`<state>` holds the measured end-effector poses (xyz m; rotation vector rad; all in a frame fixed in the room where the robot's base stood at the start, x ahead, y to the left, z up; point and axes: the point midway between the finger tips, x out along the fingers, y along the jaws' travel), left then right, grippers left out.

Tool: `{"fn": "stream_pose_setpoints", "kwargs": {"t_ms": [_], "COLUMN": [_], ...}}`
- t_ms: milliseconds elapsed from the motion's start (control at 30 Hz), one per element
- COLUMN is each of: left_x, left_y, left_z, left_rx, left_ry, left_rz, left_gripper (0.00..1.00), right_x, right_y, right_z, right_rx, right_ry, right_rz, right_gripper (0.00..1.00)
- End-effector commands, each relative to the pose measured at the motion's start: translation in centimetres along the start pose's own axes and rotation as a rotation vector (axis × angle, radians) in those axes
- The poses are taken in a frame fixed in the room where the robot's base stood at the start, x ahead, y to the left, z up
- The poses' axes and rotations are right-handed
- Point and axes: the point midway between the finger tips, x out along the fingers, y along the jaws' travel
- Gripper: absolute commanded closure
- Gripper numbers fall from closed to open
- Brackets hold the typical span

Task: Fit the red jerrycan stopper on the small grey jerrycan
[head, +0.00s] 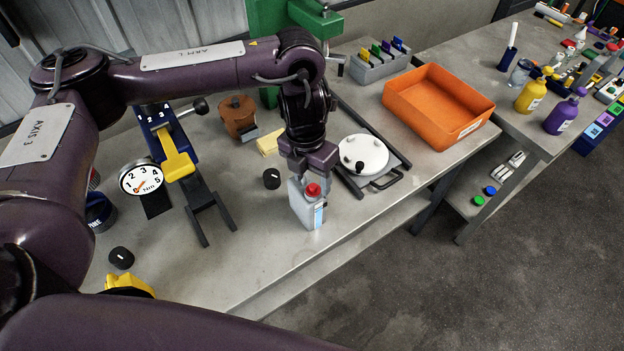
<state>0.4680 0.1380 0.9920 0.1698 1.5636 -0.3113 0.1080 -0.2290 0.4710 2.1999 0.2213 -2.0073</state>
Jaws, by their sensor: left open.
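The small grey jerrycan (302,210) stands upright on the workbench near its front edge, with a pale blue label on its right side. The red stopper (313,190) is at the top of the jerrycan, over its mouth; I cannot tell how firmly it is seated. My left gripper (311,178) points down just above and around the stopper, with its jaws open. The gripper partly hides the top of the jerrycan. My right gripper is not in view.
A white round plate (365,154) on a dark frame lies right of the jerrycan. A black knob (271,179) lies to its left. Further left stand a dial gauge (142,177) and a blue and yellow fixture (176,160). An orange tray (437,106) sits at the right.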

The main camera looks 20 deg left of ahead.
Motion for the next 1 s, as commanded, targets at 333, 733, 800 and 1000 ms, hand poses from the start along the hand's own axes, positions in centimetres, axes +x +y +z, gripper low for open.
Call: {"fn": "stream_pose_setpoints", "kwargs": {"t_ms": [333, 733, 800, 1000], "left_x": [-5.2, -6.1, -6.1, -6.1], "left_y": [0.1, 0.0, 0.0, 0.0], "left_z": [0.1, -0.1, -0.1, 0.0], "left_rx": [-0.001, -0.001, -0.001, -0.001], "left_ry": [-0.003, 0.001, 0.001, 0.001], "left_rz": [0.003, 0.000, 0.000, 0.001], "left_gripper": [0.47, 0.47, 0.47, 0.47], "right_x": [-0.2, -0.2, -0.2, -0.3], "right_y": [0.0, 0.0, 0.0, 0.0], "right_z": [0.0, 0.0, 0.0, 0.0], "right_rx": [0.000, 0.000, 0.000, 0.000], "right_ry": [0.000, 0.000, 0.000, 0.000], "right_rz": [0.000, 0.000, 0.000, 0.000], "right_gripper": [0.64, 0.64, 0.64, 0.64]}}
